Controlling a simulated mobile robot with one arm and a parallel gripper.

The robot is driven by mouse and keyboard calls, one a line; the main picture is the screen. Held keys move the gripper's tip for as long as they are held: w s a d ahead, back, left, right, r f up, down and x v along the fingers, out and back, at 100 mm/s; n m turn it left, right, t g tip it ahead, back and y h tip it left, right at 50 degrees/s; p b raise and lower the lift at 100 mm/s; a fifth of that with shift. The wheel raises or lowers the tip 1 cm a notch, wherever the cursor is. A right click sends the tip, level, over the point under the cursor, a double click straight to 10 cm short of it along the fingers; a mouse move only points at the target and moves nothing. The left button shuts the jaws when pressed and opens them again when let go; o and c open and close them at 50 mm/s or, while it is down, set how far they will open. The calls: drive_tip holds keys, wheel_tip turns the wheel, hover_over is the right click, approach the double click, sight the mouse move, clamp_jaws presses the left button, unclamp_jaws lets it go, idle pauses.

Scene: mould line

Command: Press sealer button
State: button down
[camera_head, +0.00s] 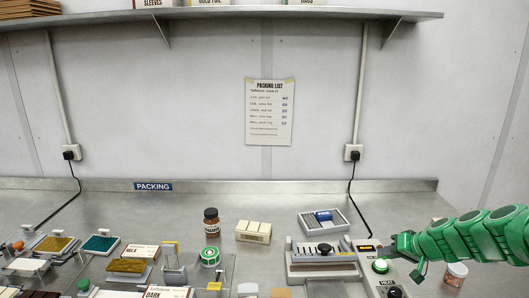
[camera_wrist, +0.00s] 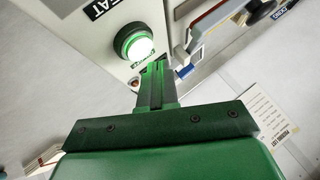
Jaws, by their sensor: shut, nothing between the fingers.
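The sealer button (camera_head: 381,266) is a round green button, lit bright, on the pale control box (camera_head: 372,281) at the right of the bench. In the wrist view the button (camera_wrist: 138,43) glows in its dark green collar, with part of a label above it. My gripper (camera_wrist: 157,68) is shut and empty. Its fingertips are close to the lower right of the button in the wrist view; whether they touch cannot be told. In the head view my gripper (camera_head: 391,243) is just behind and above the button, partly merged with my green arm. The sealer (camera_head: 322,273) stands left of the box.
A small jar (camera_head: 455,274) stands right of the control box. A grey tray (camera_head: 324,222) lies behind the sealer. A brown jar (camera_head: 211,223), a cream block (camera_head: 253,232) and several trays and boxes fill the left.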

sight(383, 265)
drive_tip(key=shift+r, duration=2.45)
drive_tip(key=shift+a+r, duration=0.1)
drive_tip(key=shift+a, duration=0.05)
drive_tip(key=s+a+r+n+g, duration=0.2)
drive_tip(key=s+a+g, duration=0.1)
drive_tip(key=s+a, duration=0.6)
drive_tip(key=s+a+r+n+g, duration=0.1)
drive_tip(key=s+a+r+g, duration=0.15)
drive_tip(key=s+a, duration=0.6)
drive_tip(key=s+a+f+g+h, duration=0.1)
drive_tip(key=s+g+h, duration=0.1)
drive_tip(key=s, duration=0.9)
drive_tip(key=s+a+f+m+g+h, duration=0.1)
drive_tip(key=s+a+h, duration=0.1)
drive_tip(key=s, duration=0.9)
drive_tip(key=shift+s+g+h, duration=0.35)
drive_tip(key=shift+s+h, duration=0.05)
drive_tip(key=shift+h, duration=0.3)
